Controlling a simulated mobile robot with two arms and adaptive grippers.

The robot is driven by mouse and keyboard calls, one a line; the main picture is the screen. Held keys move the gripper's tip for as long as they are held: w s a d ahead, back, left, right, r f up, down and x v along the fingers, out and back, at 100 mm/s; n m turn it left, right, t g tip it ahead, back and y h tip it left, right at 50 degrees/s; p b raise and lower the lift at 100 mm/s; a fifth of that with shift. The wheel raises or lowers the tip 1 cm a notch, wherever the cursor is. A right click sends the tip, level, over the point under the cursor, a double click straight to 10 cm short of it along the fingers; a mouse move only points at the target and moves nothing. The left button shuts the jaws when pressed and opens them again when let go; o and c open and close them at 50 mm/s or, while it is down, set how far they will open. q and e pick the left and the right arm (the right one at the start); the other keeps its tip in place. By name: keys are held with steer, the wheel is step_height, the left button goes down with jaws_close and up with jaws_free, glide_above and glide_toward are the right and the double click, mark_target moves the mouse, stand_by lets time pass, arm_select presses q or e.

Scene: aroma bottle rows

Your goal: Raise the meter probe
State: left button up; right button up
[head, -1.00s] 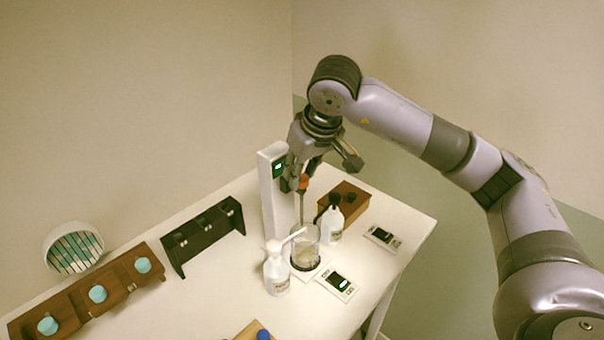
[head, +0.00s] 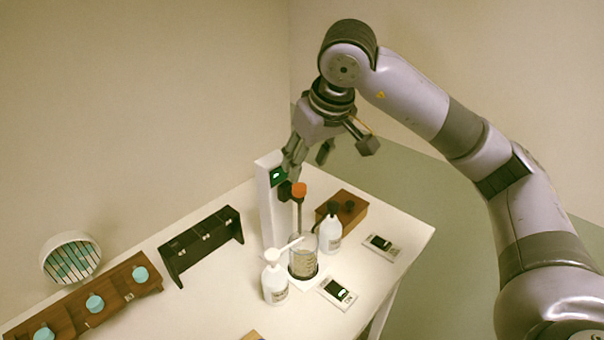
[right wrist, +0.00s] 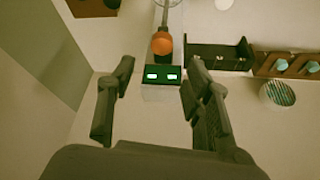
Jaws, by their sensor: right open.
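The meter probe (head: 299,191) is a thin dark rod with an orange cap, upright beside the white meter stand (head: 270,215). Its lower end is at the glass beaker (head: 303,257); I cannot tell how deep. The orange cap (right wrist: 162,43) also shows in the right wrist view, near the stand's lit green display (right wrist: 162,75). My right gripper (head: 308,161) is open and empty, above the cap and apart from it. Its two fingers (right wrist: 160,64) stand wide apart in the right wrist view. My left gripper is not in view.
A white pump bottle (head: 275,283) and a dark-capped white bottle (head: 330,232) stand close to the beaker. A wooden block (head: 349,212), two small meters, a black rack (head: 201,246) and a wooden rack with teal-capped bottles (head: 118,284) share the white table.

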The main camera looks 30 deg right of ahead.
steer(key=v, duration=0.5)
steer(key=shift+r, duration=0.1)
stand_by(0.4)
